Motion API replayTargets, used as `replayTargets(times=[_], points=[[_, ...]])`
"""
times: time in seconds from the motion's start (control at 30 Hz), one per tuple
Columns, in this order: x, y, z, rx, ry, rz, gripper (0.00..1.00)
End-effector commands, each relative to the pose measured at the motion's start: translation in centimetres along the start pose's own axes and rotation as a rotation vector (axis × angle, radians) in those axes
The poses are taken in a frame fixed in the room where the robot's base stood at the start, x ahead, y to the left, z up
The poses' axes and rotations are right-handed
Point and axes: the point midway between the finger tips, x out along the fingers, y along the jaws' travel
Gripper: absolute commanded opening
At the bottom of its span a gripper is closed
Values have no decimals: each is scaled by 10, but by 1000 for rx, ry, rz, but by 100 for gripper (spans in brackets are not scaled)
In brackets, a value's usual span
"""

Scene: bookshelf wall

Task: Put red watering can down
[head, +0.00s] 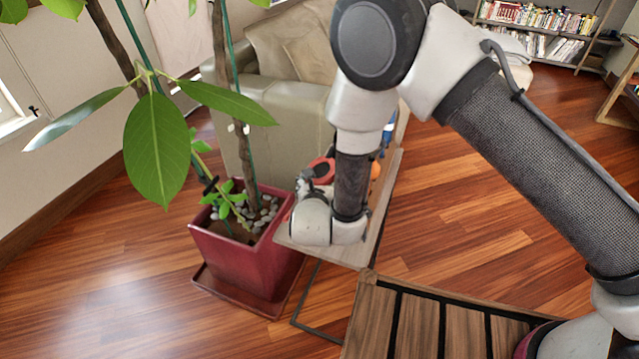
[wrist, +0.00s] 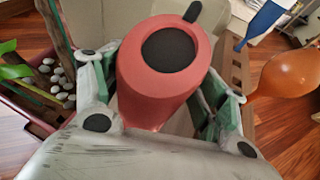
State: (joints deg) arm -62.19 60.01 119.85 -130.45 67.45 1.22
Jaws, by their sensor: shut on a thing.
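The red watering can (wrist: 150,95) fills the middle of the wrist view, a red rounded body with a dark round top. My gripper (wrist: 155,75) is shut on it, with a green-padded finger on each side. In the head view only a bit of the red can (head: 321,168) shows beside my wrist, and my gripper (head: 306,186) is mostly hidden. The can is over or on the small wooden side table (head: 345,252). Its underside is hidden, so I cannot tell whether it touches the top.
An orange rounded object (wrist: 286,75) and a blue object (wrist: 266,20) are right of the can. A potted plant in a red planter (head: 245,262) stands close left of the table. A sofa (head: 275,110) is behind. A slatted wooden surface (head: 420,325) is in front.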

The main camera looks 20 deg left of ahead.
Motion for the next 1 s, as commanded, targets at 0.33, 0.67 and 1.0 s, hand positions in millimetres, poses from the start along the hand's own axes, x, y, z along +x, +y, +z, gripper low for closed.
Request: replayTargets(times=[0.33,0.67,1.0], points=[[3,0,-5,1,-1,0,23],[4,0,-9,1,-1,1,89],[4,0,-10,0,0,0,98]])
